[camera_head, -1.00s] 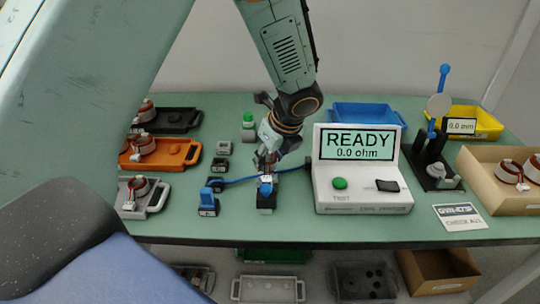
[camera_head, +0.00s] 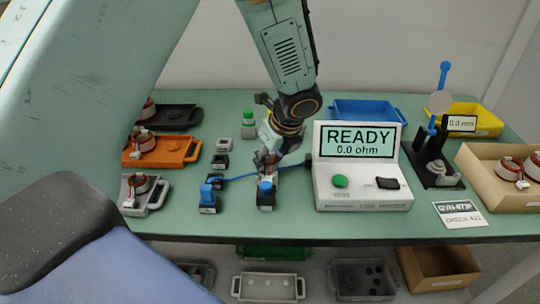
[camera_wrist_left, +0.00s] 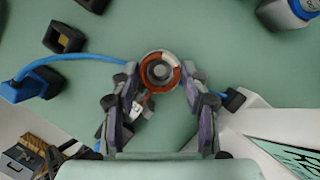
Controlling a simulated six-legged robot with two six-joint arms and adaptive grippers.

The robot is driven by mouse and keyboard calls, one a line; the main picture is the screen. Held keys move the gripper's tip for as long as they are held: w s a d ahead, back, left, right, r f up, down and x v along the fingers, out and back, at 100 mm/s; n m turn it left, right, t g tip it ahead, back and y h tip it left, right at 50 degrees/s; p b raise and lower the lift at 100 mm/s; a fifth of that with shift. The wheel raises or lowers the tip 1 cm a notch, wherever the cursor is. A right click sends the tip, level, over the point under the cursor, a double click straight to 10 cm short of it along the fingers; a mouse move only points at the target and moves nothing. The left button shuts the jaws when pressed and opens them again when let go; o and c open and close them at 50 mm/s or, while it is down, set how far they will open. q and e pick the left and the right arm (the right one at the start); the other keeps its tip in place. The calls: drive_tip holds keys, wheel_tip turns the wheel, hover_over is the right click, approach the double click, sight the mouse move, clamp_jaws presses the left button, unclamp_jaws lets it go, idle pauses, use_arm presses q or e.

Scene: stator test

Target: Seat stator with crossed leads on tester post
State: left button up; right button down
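A stator (camera_wrist_left: 147,64), a copper-brown ring with a pale section, sits between the fingertips of my left gripper (camera_wrist_left: 160,76) in the left wrist view. A fingertip meets each side of it. A round grey centre shows inside the ring; I cannot tell whether this is the post. Leads with a white connector (camera_wrist_left: 138,108) hang beside the left finger; their crossing is not clear. In the head view the left gripper (camera_head: 268,158) is low over the table, beside the tester (camera_head: 335,197), whose screen reads READY 0.0 ohm. My right gripper is not in view.
Two blue-topped blocks (camera_head: 208,197) (camera_head: 265,197) stand in front of the gripper; a blue cable runs from the left one. Trays with stators (camera_head: 188,152) stand left. A stand (camera_head: 432,165) and a cardboard box (camera_head: 480,178) stand right. A green-capped bottle (camera_head: 248,128) stands behind.

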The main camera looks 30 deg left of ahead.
use_arm(q)
drive_tip(key=o, duration=0.5)
drive_tip(key=shift+c, duration=0.2)
drive_tip(key=v, duration=1.2)
